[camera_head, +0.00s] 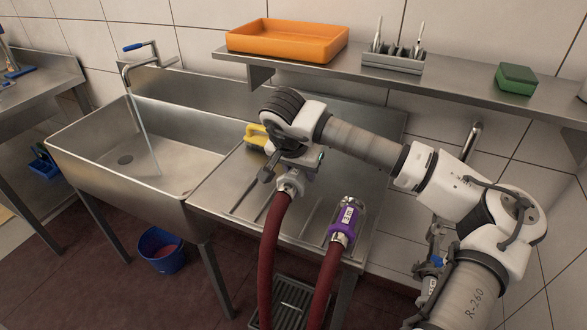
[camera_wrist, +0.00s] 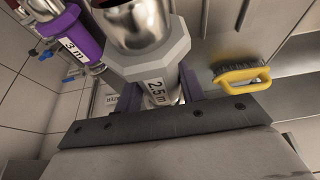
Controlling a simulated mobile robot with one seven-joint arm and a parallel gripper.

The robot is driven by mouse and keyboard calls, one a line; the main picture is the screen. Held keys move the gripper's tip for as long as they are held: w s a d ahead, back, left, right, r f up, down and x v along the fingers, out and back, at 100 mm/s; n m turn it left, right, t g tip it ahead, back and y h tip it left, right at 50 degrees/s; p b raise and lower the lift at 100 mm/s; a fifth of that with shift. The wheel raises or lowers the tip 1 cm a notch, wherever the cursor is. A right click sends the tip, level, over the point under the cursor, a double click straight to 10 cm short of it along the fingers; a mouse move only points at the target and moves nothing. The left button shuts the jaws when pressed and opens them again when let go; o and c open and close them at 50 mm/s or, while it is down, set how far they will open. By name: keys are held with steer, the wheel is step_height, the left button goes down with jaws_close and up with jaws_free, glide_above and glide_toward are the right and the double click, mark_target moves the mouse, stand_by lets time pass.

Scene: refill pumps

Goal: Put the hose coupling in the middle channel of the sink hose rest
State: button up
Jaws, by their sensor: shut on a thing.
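My gripper (camera_head: 288,172) is shut on a metal hose coupling (camera_head: 291,183) with a grey collar, at the end of a dark red hose (camera_head: 270,245). In the wrist view the fingers (camera_wrist: 160,98) sit on both sides of the coupling (camera_wrist: 150,62), whose white label seems to read 25 m or 2.5 m. It is over the steel drainboard (camera_head: 225,205) right of the basin; I cannot tell whether it touches. A second coupling with a purple band (camera_head: 346,216) lies to its right; it also shows in the wrist view (camera_wrist: 72,40). The rest's channels are largely hidden by my arm and the hoses.
A yellow brush (camera_head: 257,136) lies behind my gripper, near the basin (camera_head: 125,160). A blue bucket (camera_head: 162,252) stands below.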

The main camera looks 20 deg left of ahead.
mark_target(291, 176)
steer(key=shift+f+b, duration=1.25)
steer(key=shift+f, duration=1.65)
step_height(291, 176, down, 4)
steer(key=b, duration=0.4)
steer(key=shift+r, duration=0.1)
steer(key=shift+b, duration=0.55)
steer(key=o, duration=1.4)
steer(key=b+v, duration=0.1)
steer(key=v, duration=1.2)
steer(key=shift+s+d+r+b, duration=0.1)
steer(key=shift+s+r+b, duration=0.1)
steer(key=shift+r+b, duration=0.15)
steer(key=shift+f, duration=0.1)
